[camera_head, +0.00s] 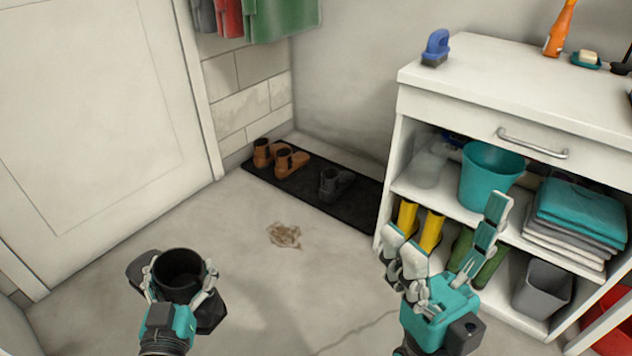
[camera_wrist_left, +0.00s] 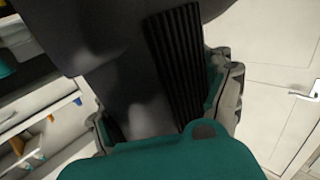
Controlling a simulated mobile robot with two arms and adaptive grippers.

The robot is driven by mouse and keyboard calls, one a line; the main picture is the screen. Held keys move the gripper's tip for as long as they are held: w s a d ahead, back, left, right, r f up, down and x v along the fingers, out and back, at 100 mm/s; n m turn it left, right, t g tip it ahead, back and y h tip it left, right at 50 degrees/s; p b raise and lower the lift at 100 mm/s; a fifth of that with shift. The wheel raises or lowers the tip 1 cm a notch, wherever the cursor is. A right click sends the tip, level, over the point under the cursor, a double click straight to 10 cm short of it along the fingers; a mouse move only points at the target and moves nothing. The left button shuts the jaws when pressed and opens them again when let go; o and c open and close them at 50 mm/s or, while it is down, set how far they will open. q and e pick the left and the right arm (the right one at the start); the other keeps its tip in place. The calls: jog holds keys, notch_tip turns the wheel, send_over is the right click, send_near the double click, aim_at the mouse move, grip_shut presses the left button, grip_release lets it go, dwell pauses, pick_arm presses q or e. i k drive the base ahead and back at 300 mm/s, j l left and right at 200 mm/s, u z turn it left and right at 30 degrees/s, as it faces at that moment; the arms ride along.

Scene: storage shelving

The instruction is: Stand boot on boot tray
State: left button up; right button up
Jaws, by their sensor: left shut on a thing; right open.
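A dark boot (camera_head: 182,276) with a round open top is held in my left gripper (camera_head: 180,284), whose fingers wrap around its shaft; it shows large and dark in the left wrist view (camera_wrist_left: 140,90). The black boot tray (camera_head: 345,204) lies on the floor against the back wall. The tray's right part is bare. My right gripper (camera_head: 447,236) is open and empty, in front of the shelf.
A white shelf unit (camera_head: 505,113) stands at the right, holding a teal bucket (camera_head: 490,178), folded towels, yellow boots (camera_head: 431,232) and a grey bin (camera_head: 541,288). A brown muddy stain (camera_head: 284,235) marks the floor before the tray. A white door (camera_head: 105,110) is at left. The middle floor is clear.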

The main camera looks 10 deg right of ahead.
aim_at(314, 183)
jog(key=z, duration=0.6)
jog(key=i+j+z, duration=0.65)
jog(key=i+j, duration=0.8)
jog(key=j, duration=0.25)
jog(key=i+j+z, duration=0.1)
jog(key=i+j, duration=0.45)
jog(key=j, duration=0.25)
jog(key=i+j, duration=0.3)
jog(key=j, duration=0.15)
jog(key=z, duration=0.05)
